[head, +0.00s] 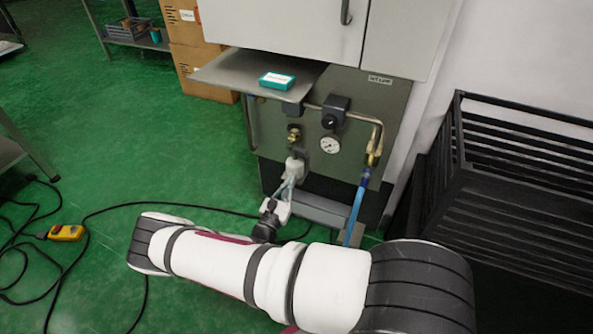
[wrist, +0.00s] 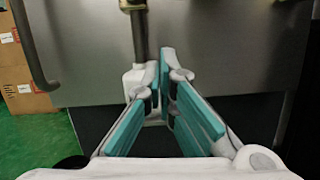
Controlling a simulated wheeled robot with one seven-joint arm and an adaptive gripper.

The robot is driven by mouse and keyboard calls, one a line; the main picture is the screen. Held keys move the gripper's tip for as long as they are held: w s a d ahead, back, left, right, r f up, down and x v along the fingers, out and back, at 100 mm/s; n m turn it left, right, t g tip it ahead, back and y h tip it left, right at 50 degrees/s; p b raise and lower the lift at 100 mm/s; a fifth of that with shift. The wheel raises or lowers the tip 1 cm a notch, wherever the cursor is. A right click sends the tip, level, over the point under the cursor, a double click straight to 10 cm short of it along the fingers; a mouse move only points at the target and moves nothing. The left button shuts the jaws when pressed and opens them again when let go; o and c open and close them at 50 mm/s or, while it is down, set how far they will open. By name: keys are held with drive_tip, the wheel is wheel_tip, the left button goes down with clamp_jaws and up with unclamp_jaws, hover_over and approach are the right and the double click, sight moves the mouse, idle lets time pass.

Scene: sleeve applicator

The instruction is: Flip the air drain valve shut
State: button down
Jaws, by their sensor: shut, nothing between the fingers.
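My gripper (head: 289,182) is in front of the lower part of the grey machine panel (head: 270,118). In the wrist view its teal-padded fingers (wrist: 166,66) come together at the tips, with nothing seen between them. A brass fitting (head: 294,134) sits on the panel just above the gripper; its lower edge shows at the top of the wrist view (wrist: 133,4). A grey pipe (wrist: 139,35) runs down from it to a white block (wrist: 136,80), partly hidden behind the fingers. I cannot tell for sure which part is the drain valve's handle, or whether the fingers touch the block.
A pressure gauge (head: 330,145) and black regulator (head: 335,112) sit to the right. A second brass fitting (head: 374,150) carries a blue hose (head: 355,208). A metal shelf (head: 235,72) holding a teal box (head: 277,80) juts out above. A black slatted crate (head: 520,165) stands at right.

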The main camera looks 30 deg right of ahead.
drive_tip(key=p+v, duration=0.1)
drive_tip(key=v, duration=0.5)
drive_tip(key=shift+s, duration=0.15)
drive_tip(key=shift+a, duration=0.1)
